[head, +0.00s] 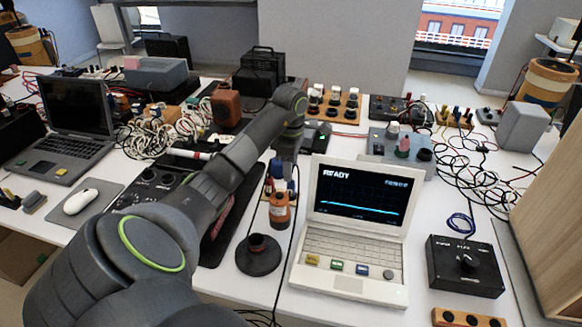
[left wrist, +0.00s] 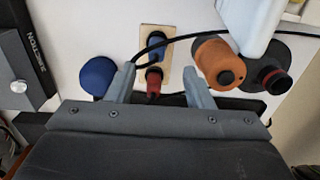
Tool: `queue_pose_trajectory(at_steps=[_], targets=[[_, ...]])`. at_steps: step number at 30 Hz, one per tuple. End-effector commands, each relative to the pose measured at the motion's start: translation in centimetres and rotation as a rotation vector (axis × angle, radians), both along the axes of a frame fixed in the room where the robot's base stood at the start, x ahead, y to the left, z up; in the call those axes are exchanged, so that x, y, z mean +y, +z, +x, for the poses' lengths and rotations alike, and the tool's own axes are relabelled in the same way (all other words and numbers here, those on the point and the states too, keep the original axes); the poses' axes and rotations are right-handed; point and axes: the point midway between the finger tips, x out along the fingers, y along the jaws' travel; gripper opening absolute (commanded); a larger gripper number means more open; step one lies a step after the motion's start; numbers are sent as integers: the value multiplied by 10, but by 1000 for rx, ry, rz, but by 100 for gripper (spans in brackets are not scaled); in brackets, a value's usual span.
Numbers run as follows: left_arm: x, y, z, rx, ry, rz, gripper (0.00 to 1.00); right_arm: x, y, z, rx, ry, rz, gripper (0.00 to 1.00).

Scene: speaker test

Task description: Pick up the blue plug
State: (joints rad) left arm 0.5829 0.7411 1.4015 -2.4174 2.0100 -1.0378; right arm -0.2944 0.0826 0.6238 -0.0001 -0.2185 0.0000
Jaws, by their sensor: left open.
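The blue plug (left wrist: 155,49) stands in a small wooden block (left wrist: 164,66) beside a red plug (left wrist: 153,82) in the left wrist view. In the head view the blue plug (head: 291,188) shows just below my left gripper (head: 285,172), right of the red plug (head: 269,187). My left gripper is open, with its fingers on either side of the red plug in the left wrist view (left wrist: 160,80) and the blue plug a little above. I see no contact with either plug. A black cable crosses over the block. My right gripper is not in view.
A blue round object (left wrist: 97,77) sits beside one finger. A white laptop-like instrument (head: 350,265) stands to the right. Loose cables cover the right side.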

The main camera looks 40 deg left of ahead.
Motion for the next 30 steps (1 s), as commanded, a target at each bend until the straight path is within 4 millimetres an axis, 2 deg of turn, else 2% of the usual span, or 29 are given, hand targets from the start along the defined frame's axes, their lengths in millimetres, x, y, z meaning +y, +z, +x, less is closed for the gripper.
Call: queue_pose_trajectory(at_steps=[1,3,11,18,24,30], targets=[[0,-12,0,0,0,0,47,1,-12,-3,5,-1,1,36],[0,-18,0,0,0,0,47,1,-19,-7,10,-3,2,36],[0,-28,1,0,0,0,47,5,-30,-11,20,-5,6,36],[2,-52,4,0,0,0,47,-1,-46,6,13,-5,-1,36],[3,-69,4,2,1,-1,47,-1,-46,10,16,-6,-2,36],[3,-73,4,0,0,1,47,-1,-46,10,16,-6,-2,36]])
